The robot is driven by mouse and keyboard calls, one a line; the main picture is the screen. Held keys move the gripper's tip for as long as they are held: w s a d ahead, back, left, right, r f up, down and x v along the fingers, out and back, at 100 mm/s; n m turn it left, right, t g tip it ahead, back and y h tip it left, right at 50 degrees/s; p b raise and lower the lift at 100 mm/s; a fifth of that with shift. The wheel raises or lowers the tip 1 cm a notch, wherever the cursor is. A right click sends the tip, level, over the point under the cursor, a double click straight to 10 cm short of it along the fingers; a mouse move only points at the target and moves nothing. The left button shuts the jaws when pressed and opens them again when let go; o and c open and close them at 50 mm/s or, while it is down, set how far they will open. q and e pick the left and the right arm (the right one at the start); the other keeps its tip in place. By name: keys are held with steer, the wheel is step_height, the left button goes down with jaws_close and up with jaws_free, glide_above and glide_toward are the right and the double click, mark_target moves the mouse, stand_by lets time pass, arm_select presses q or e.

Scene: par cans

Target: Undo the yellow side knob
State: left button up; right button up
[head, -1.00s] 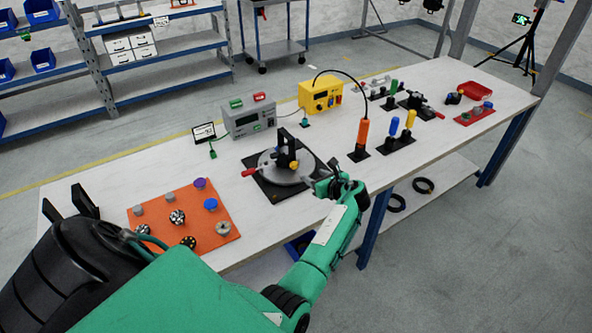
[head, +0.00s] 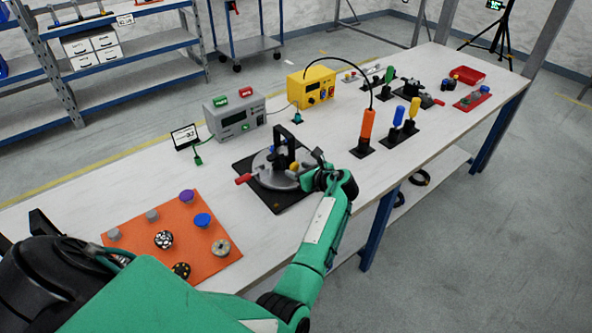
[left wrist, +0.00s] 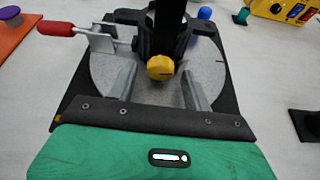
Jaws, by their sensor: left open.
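The yellow side knob (left wrist: 160,67) is on the near side of a black upright bracket (left wrist: 171,30) on a round grey plate (left wrist: 104,66). In the head view the knob (head: 294,166) is small, beside my left gripper (head: 318,168). My left gripper is open; its two grey fingers (left wrist: 158,88) point toward the knob, one on each side in the left wrist view, with nothing between them. Whether the fingertips reach the knob's depth I cannot tell. My right gripper is not in view.
A red-handled lever (left wrist: 58,28) sticks out left of the plate, and a blue knob (left wrist: 204,13) is behind it. The orange mat (head: 205,262) with several knobs lies left. A grey box (head: 235,118) and yellow box (head: 311,87) stand behind; an orange handle (head: 367,124) stands right.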

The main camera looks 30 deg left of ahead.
arm_select(q)
steer(key=c, duration=1)
steer(key=shift+s+r+p, duration=0.1)
steer(key=shift+r+p, duration=0.05)
steer(key=shift+p, duration=0.2)
steer(key=shift+s+n+t+p, duration=0.1)
steer(key=shift+n+t+p, duration=0.4)
steer(key=shift+n+p, duration=0.2)
steer(key=shift+n+t, duration=0.4)
steer(key=shift+n, duration=0.2)
steer(key=shift+n+t, duration=0.4)
steer(key=shift+n, duration=0.2)
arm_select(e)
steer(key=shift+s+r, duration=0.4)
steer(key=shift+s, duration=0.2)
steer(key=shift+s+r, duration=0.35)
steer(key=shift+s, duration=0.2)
arm_select(q)
steer(key=o, duration=1)
steer(key=shift+f, duration=0.2)
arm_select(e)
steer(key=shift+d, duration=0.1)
